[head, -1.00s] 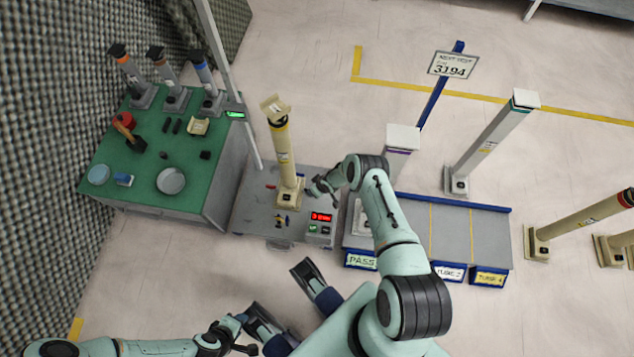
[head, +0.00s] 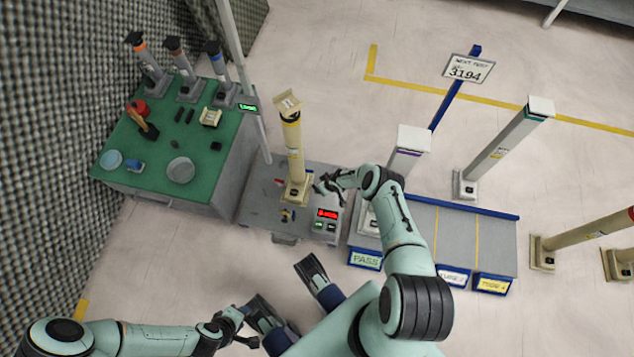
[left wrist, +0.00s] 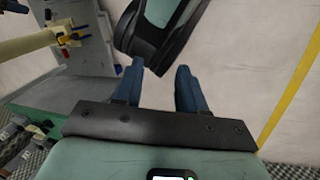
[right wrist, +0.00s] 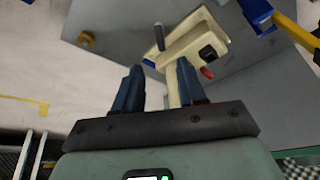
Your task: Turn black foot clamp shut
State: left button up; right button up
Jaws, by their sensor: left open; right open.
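A tan tube (head: 293,150) stands upright with its square foot (head: 295,190) on a grey platform. The foot also shows in the right wrist view (right wrist: 190,42), with a dark peg-like lever (right wrist: 160,37) at its side, likely the black foot clamp; its contact with the foot is unclear. A red piece (right wrist: 207,72) is on the foot's other side. My right gripper (head: 322,187) is open and empty, just right of the foot; its fingers (right wrist: 158,88) point toward the foot and dark lever. My left gripper (head: 250,328) is open and empty, low and away from the platform.
A box with a red display (head: 327,214) sits on the platform's front right. A rack (head: 455,235) with a white-capped tube stands right of it. A green bench (head: 150,165) with tools and tubes is at left. A pole (head: 245,80) rises beside the platform. Floor in front is clear.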

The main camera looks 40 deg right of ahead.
pick_arm(q)
jog(key=w+a+f+t+y+b, duration=0.1)
jog(key=w+a+f+t+b, duration=0.1)
jog(key=w+a+f+b, duration=0.35)
pick_arm(e)
jog(key=b+x, duration=0.4)
jog(key=x, duration=0.6)
jog(key=shift+f, duration=0.4)
pick_arm(q)
jog(key=s+f+n+g, duration=0.1)
jog(key=s+f+g, duration=0.3)
jog(key=s+f, duration=0.4)
jog(key=shift+s+d+f, duration=0.15)
jog(key=shift+s, duration=0.95)
pick_arm(e)
jog(key=shift+w+f, duration=0.1)
jog(key=shift+w, duration=0.05)
grip_shut()
